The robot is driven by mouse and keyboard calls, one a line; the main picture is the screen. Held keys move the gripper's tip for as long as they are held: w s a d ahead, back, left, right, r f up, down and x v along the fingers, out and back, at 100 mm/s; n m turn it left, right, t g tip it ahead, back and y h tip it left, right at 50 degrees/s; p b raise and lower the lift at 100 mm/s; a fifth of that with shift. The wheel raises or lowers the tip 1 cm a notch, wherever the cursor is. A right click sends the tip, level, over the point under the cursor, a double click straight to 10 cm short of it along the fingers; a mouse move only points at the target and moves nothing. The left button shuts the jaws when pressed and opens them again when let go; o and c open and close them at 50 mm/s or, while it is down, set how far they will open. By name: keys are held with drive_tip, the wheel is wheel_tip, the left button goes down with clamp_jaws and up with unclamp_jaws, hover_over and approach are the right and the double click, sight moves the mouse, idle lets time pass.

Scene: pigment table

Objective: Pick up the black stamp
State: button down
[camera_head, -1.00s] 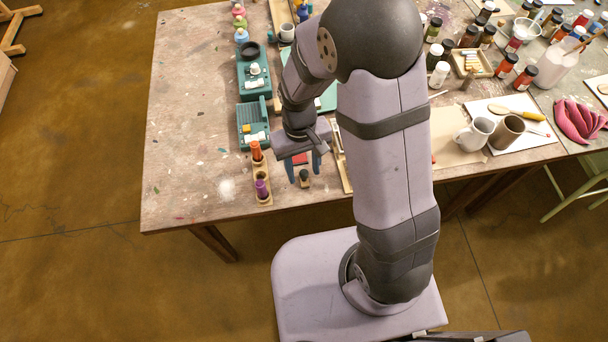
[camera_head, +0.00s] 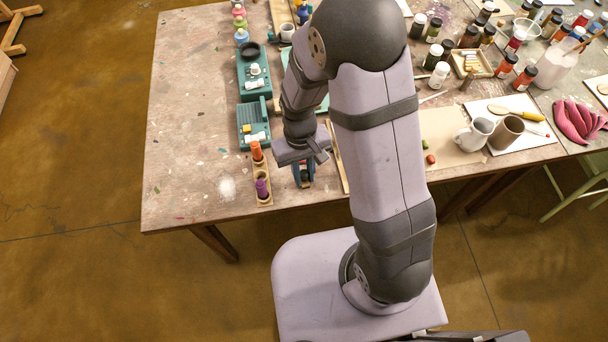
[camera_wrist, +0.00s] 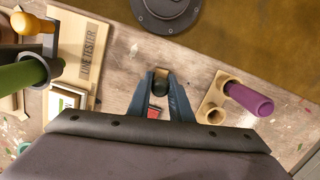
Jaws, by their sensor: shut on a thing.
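The black stamp (camera_wrist: 160,87) shows in the wrist view as a dark, rounded, slightly greenish knob between my fingertips, with a small tan part beside it. My gripper (camera_wrist: 161,84) is shut on it, with one blue-grey finger on each side. In the head view my gripper (camera_head: 303,182) is low over the front part of the table, and its fingers hide most of the stamp. I cannot tell whether the stamp touches the table.
A wooden holder (camera_wrist: 213,95) with a purple-handled tool (camera_wrist: 250,99) stands close to the gripper. A red piece (camera_wrist: 154,112) shows between the fingers. A wooden board (camera_wrist: 78,50) lies on the other side. The table's front edge is near.

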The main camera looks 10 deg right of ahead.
sight(304, 172)
wheel_tip(304, 172, up, 10)
drive_tip(key=shift+r, duration=0.1)
idle(0.6)
drive_tip(key=c, duration=2.5)
unclamp_jaws()
